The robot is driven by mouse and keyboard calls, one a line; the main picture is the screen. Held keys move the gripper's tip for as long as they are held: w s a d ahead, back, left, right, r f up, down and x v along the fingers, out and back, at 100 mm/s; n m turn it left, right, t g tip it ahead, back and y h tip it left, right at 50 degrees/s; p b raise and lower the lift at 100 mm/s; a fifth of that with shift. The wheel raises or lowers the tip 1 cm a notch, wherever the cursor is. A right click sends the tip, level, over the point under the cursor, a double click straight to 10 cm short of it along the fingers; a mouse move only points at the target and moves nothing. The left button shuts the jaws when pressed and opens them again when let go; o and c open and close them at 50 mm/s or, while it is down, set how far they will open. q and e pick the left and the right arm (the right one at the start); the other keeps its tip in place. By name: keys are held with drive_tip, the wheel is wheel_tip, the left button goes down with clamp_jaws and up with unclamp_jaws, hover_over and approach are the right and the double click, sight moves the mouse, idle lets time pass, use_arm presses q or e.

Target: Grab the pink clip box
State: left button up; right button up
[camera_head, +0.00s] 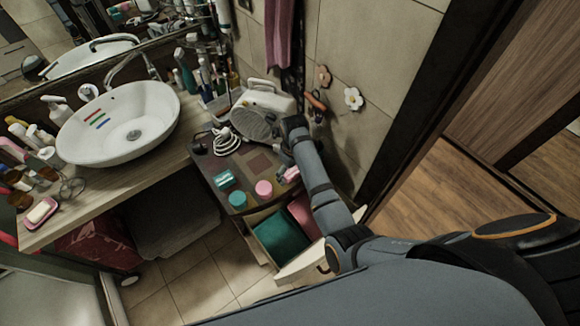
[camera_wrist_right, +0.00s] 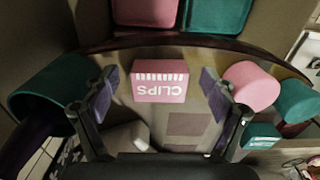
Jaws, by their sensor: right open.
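The pink clip box (camera_wrist_right: 160,88), with white "CLIPS" lettering, lies on the cabinet top near its curved front edge. In the head view the pink clip box (camera_head: 290,174) shows just left of my right forearm. My right gripper (camera_wrist_right: 158,92) is open and empty. In the wrist view its fingers stand apart to the left and right of the box, with visible gaps on both sides. In the head view my right arm partly hides the gripper and the surface around the box. My left gripper is not in view.
A pink round container (camera_head: 264,188), a teal jar (camera_head: 238,200) and a teal box (camera_head: 224,178) stand left of the clip box. A white appliance (camera_head: 262,103) and coiled cable (camera_head: 227,141) are behind. Below, an open drawer (camera_head: 303,267) holds teal and pink bins.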

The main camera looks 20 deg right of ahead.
drive_tip(key=shift+w+f, duration=0.6)
drive_tip(key=shift+f, duration=0.1)
drive_tip(key=shift+s+a+r, duration=0.15)
drive_tip(key=shift+s+r, duration=0.25)
drive_tip(key=shift+s, duration=0.2)
drive_tip(key=c, duration=0.4)
drive_tip(key=shift+s, duration=0.1)
drive_tip(key=shift+c, duration=1.2)
drive_tip(key=shift+f, duration=0.15)
drive_tip(key=c, duration=0.6)
drive_tip(key=shift+w, duration=0.25)
